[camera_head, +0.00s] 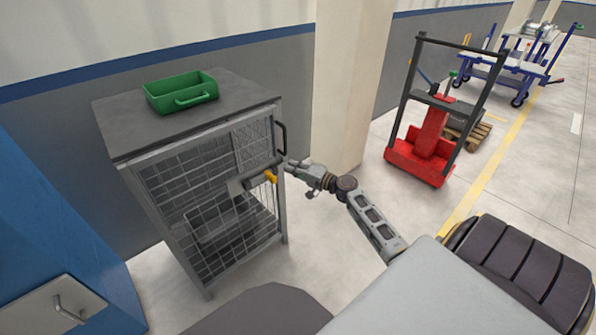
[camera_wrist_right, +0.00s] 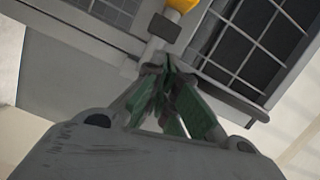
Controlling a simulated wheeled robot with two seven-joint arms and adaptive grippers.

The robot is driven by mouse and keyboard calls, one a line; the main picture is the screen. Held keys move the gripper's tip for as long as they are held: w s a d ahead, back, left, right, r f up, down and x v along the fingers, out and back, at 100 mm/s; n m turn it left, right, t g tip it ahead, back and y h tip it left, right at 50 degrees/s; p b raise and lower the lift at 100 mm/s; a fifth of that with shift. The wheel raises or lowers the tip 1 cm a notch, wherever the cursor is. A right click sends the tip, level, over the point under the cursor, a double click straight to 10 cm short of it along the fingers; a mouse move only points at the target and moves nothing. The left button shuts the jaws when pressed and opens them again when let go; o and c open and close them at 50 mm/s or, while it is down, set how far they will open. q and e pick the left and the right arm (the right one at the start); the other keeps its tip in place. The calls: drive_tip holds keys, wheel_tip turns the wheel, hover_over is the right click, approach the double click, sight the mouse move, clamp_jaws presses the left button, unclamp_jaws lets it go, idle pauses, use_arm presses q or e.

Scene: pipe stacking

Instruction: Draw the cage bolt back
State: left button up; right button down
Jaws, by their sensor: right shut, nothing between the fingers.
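The grey wire-mesh cage (camera_head: 212,185) stands against the wall, its mesh front closed. Its bolt (camera_head: 246,181) is a grey bar on the front, near the right edge, with a yellow knob (camera_head: 270,176). In the right wrist view the yellow knob (camera_wrist_right: 183,5) is at the top edge, partly cut off. My right gripper (camera_head: 290,164) is at the cage's right edge, just right of the knob. Its fingertips (camera_wrist_right: 165,68) are together and hold nothing; whether they touch the cage cannot be told. My left gripper is not in view.
A green bin (camera_head: 181,93) sits on the cage top. A black handle (camera_head: 281,137) is on the cage's right edge. A pale pillar (camera_head: 345,80) stands behind my right gripper. A red stacker (camera_head: 431,145) and a blue cabinet (camera_head: 50,230) stand to either side.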

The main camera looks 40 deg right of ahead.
sight(274, 180)
drive_tip(key=a, duration=0.4)
drive_tip(key=shift+s+f, duration=0.1)
drive_tip(key=shift+f, duration=0.3)
drive_tip(key=shift+s+a, duration=0.2)
drive_tip(key=shift+a, duration=2.35)
